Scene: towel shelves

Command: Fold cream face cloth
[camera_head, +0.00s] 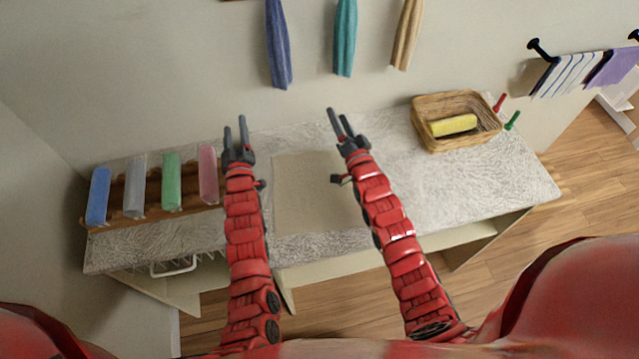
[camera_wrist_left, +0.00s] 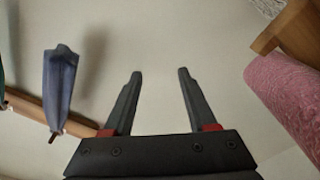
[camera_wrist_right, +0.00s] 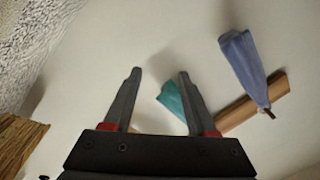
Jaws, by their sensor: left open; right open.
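The cream face cloth (camera_head: 312,195) lies flat and spread out on the light patterned counter (camera_head: 450,190), between my two arms in the head view. My right arm covers part of its right side. My left gripper (camera_head: 236,134) is open and empty, raised near the cloth's far left side. It also shows open in the left wrist view (camera_wrist_left: 158,85). My right gripper (camera_head: 338,124) is open and empty near the cloth's far right side. It also shows open in the right wrist view (camera_wrist_right: 160,85). Neither gripper touches the cloth.
A wooden rack (camera_head: 116,214) with blue, grey, green and pink rolled towels stands at the left. A wicker basket (camera_head: 480,136) with a yellow roll stands at the back right. Blue (camera_head: 278,45), teal (camera_head: 345,38) and tan (camera_head: 407,35) towels hang on the wall.

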